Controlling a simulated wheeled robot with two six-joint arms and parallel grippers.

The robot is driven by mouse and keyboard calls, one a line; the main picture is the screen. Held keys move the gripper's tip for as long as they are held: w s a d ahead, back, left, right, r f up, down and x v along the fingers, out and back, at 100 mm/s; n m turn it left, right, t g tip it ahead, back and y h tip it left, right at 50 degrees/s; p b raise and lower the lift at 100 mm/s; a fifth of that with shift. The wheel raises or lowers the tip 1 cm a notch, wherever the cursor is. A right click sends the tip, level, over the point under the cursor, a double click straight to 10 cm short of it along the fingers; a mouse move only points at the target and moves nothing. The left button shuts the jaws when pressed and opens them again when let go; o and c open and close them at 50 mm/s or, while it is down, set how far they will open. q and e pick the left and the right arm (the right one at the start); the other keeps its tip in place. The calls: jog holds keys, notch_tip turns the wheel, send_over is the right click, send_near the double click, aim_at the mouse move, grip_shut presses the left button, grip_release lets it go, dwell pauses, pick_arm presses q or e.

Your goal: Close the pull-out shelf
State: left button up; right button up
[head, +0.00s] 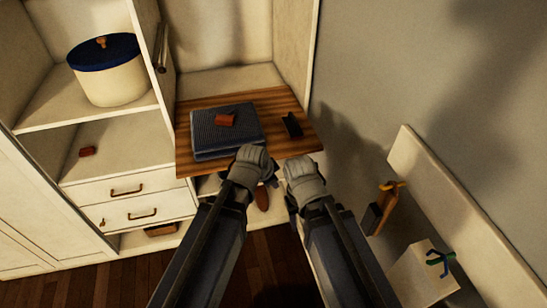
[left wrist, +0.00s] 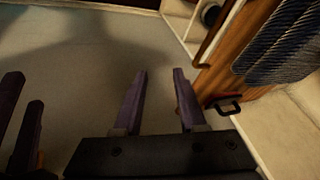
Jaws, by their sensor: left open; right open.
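The pull-out shelf (head: 270,98) is a striped wooden board that sticks out of the white cabinet. It carries a folded dark grey-blue cloth (head: 211,139) with a red-brown item on top, and a small black item. My left gripper (head: 254,162) is at the shelf's front edge, and my right gripper (head: 304,178) is beside it near the front right corner. Their fingertips are mostly hidden in the head view. The left wrist view shows the left gripper (left wrist: 160,75) open and empty, with the shelf (left wrist: 236,57) to its right. Contact with the shelf cannot be told.
The cabinet's two drawers (head: 128,202) with brass handles are shut at left. A round tub with a blue lid (head: 104,66) stands on an upper shelf. A grey wall and a slanted white board (head: 455,210) are at right. A white box (head: 418,275) stands at lower right.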

pick_arm(q)
jog(key=w+r+m, duration=0.1)
jog(key=w+r+t, duration=0.1)
jog(key=w, duration=0.1)
jog(key=shift+r+m+t+h, duration=0.25)
jog(key=shift+m+t+h, duration=0.05)
jog(key=shift+m, duration=0.1)
jog(key=c, duration=0.3)
jog(key=shift+w+a+r, duration=0.1)
jog(key=shift+w+r, duration=0.05)
jog(key=shift+w, duration=0.1)
grip_shut()
jog(key=w+d+f+b, duration=0.1)
jog(key=w+f+b, duration=0.6)
jog(key=w+f, duration=0.1)
jog(key=shift+w+b, duration=0.3)
jog(key=shift+w, duration=0.4)
